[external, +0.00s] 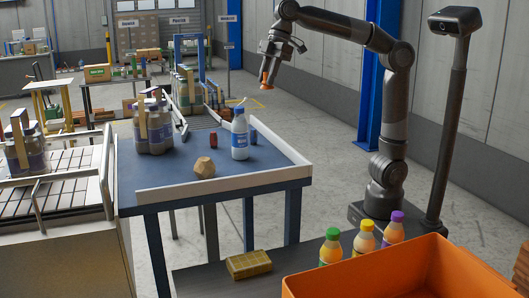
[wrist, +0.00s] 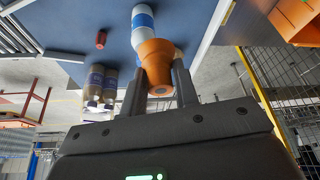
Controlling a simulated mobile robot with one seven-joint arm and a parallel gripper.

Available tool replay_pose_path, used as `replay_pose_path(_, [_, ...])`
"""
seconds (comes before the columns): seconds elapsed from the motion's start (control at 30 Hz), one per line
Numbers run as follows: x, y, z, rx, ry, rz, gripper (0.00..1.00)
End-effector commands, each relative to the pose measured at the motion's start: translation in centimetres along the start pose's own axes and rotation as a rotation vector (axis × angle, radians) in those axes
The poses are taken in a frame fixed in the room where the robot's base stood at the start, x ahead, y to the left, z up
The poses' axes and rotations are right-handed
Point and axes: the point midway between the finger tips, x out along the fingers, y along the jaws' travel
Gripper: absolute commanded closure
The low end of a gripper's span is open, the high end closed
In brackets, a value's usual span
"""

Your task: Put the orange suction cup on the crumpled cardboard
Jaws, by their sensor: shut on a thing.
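My gripper (external: 270,66) is raised in the air to the right of and above the blue table. It is shut on the orange suction cup (external: 266,84). In the wrist view the suction cup (wrist: 157,62) sits between the two fingers (wrist: 160,85), its wide rim facing away from the palm. The crumpled cardboard (external: 204,168) appears to be the small tan faceted lump on the table near its front edge. I do not make it out in the wrist view.
On the blue table (external: 150,183), a white-and-blue bottle (external: 239,135), a small red can (external: 213,137) and grouped bottles (external: 152,128) stand behind the lump. A low pale rim (external: 225,183) edges the table. An orange crate (external: 400,275) and juice bottles (external: 364,238) are in front.

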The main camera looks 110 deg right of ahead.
Motion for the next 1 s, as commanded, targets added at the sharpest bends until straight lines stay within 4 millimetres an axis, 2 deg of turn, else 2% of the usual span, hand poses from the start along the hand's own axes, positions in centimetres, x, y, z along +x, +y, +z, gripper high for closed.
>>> replay_pose_path(0.3, [2.2,3.1,-7.1,0.023,-0.002,0.014,0.94])
replay_pose_path(0.5, [4.0,4.8,-10.7,0.034,0.0,0.019,0.94])
replay_pose_path(0.9, [6.6,6.7,-14.2,0.047,0.003,0.02,0.94])
replay_pose_path(1.0, [7.3,6.7,-13.9,0.048,0.002,0.018,0.94])
